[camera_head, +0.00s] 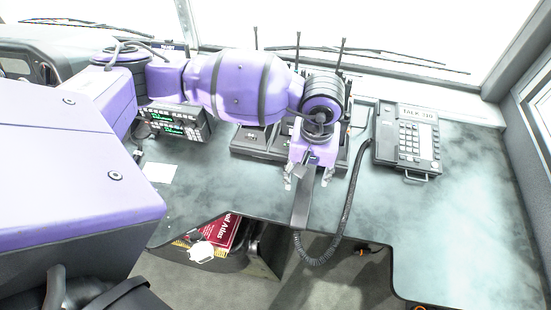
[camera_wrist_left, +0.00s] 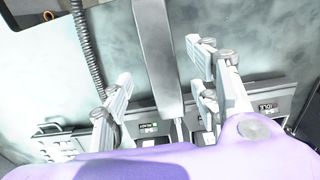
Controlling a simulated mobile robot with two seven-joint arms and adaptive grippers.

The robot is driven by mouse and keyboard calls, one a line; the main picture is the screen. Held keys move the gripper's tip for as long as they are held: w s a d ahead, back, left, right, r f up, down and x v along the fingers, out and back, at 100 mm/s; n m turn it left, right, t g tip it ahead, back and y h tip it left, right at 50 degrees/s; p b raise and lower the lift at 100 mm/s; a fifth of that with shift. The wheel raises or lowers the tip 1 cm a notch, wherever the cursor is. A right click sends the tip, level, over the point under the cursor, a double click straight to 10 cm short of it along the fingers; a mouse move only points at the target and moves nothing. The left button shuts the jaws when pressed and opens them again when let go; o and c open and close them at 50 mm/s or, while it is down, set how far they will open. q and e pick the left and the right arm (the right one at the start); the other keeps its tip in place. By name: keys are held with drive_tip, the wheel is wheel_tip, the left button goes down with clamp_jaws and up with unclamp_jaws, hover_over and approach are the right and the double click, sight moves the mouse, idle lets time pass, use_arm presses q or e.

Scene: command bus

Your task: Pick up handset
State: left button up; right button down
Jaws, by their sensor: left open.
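The handset (camera_head: 301,208) is a long grey bar lying near the front edge of the desk, with a coiled black cord (camera_head: 345,205) running from its lower end up toward the desk phone (camera_head: 405,143). My left gripper (camera_head: 307,179) reaches down over the handset's upper part. In the left wrist view the handset (camera_wrist_left: 158,50) runs between the two open fingers of the left gripper (camera_wrist_left: 160,75), with gaps visible on both sides. The handset's far end is partly hidden by the gripper in the head view. My right gripper is not in view.
Radio chargers (camera_head: 255,142) with antennas stand behind the gripper. A radio unit (camera_head: 178,122) with green displays sits to their left. A red book (camera_head: 226,232) lies below the desk edge. The desk's right side (camera_head: 470,220) is clear.

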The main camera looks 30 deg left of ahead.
sight(306, 183)
use_arm(q)
wheel_tip(306, 183, down, 4)
drive_tip(key=shift+a+r+p, duration=0.1)
drive_tip(key=shift+r+p, duration=0.05)
drive_tip(key=shift+p, duration=0.15)
drive_tip(key=shift+f, duration=0.3)
drive_tip(key=c, duration=0.6)
clamp_jaws()
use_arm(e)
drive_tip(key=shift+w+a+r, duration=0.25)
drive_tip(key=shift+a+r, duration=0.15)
